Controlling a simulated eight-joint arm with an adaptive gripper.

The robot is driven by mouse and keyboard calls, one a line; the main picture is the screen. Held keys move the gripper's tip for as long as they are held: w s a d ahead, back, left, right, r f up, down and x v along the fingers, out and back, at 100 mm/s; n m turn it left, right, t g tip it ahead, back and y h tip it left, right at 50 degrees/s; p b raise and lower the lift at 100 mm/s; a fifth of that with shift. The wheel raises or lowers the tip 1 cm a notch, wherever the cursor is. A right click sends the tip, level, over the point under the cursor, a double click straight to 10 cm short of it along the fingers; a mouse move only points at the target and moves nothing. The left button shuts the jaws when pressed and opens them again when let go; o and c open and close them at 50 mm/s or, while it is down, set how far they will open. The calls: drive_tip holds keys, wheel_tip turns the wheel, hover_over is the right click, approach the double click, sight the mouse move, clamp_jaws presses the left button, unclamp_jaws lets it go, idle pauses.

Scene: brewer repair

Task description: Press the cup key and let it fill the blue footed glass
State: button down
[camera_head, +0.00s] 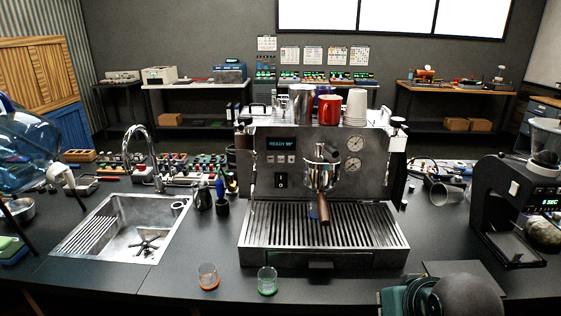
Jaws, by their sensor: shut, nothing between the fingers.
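The espresso machine (325,245) stands in the middle of the counter. Its display (284,143) is lit and seems to read READY with a temperature. A row of small keys (280,160) sits under the display; their marks are too small to tell which is the cup key. The portafilter's brown handle hides much of that spot, and I cannot see any liquid. My gripper is not in view; only parts of my arm show at the lower right.
An orange-footed glass (208,276) and a green-footed glass (267,281) stand at the counter's front. A sink (125,228) is at left, a grinder (520,205) at right. Cups (328,108) stand on the machine.

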sight(281, 159)
drive_tip(key=shift+r, duration=0.1)
idle(0.4)
drive_tip(key=w+a+r+m+p, duration=0.1)
drive_tip(key=w+a+r+p, duration=0.15)
drive_tip(key=r+p, duration=0.95)
drive_tip(key=w+a+r+m+p, duration=0.1)
drive_tip(key=w+r+p, duration=0.2)
drive_tip(key=r+p, duration=0.9)
drive_tip(key=w+a+f+m+t+y, duration=0.1)
drive_tip(key=w+a+f+m+y, duration=0.1)
drive_tip(key=w+a, duration=0.8)
drive_tip(key=w+a+f+m+y+p, duration=0.1)
drive_tip(key=w+a+f+m, duration=0.4)
drive_tip(key=w+a, duration=0.5)
drive_tip(key=shift+w+a+m+t+y, duration=0.2)
drive_tip(key=shift+a+m+t+y, duration=0.2)
drive_tip(key=shift+a+m, duration=0.85)
drive_tip(key=shift+w+a+n, duration=0.1)
drive_tip(key=shift+a+n, duration=0.1)
drive_tip(key=shift+n, duration=0.05)
drive_tip(key=w, duration=0.8)
drive_tip(key=shift+w+b, duration=0.3)
